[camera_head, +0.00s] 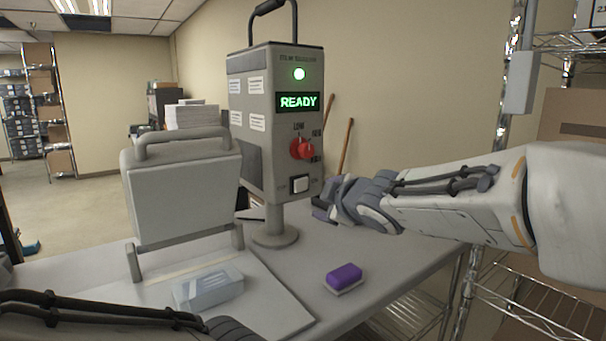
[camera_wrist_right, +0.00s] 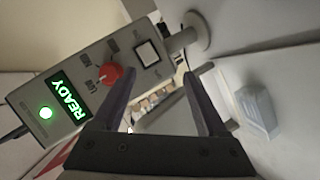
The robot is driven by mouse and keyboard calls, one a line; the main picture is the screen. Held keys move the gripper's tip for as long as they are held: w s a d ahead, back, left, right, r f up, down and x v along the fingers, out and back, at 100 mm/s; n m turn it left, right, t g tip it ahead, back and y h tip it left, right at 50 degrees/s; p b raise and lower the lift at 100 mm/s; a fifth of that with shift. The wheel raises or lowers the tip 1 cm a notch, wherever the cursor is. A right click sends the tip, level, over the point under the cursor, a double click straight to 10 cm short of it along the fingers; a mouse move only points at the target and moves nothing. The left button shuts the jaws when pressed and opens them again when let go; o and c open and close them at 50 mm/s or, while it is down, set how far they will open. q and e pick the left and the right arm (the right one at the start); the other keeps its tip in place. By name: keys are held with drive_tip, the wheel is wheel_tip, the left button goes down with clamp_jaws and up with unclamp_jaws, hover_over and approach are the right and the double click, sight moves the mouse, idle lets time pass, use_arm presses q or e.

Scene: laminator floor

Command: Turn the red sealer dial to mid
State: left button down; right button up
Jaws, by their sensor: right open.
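The red sealer dial (camera_head: 302,149) is on the front of a grey control box (camera_head: 262,130) on a round post above the table. It also shows in the right wrist view (camera_wrist_right: 110,74). My left gripper is out of frame; only my left arm shows.
A grey press-like machine (camera_head: 182,195) with a handle stands left of the box. A pale translucent block (camera_head: 208,288) lies on its base, and a purple sponge-like block (camera_head: 344,278) lies on the table (camera_head: 400,262). A wire shelf stands at the right.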

sight(310, 151)
drive_tip(key=w+d+r+n+y+b, duration=0.3)
drive_tip(key=w+r+n+y+b, duration=0.3)
drive_tip(key=n, duration=1)
drive_tip(key=shift+y, duration=0.7)
drive_tip(key=p+x, duration=0.1)
drive_tip(key=x, duration=0.2)
drive_tip(key=p+x, duration=0.2)
drive_tip(key=x, duration=0.1)
drive_tip(key=r+p+x, duration=0.1)
drive_tip(key=x, duration=0.2)
drive_tip(key=shift+w+a+r, duration=0.1)
drive_tip(key=shift+w+a, duration=0.4)
drive_tip(key=shift+w, duration=0.05)
use_arm(q)
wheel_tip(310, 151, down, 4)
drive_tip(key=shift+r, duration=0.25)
drive_tip(key=shift+p, duration=0.3)
use_arm(e)
clamp_jaws()
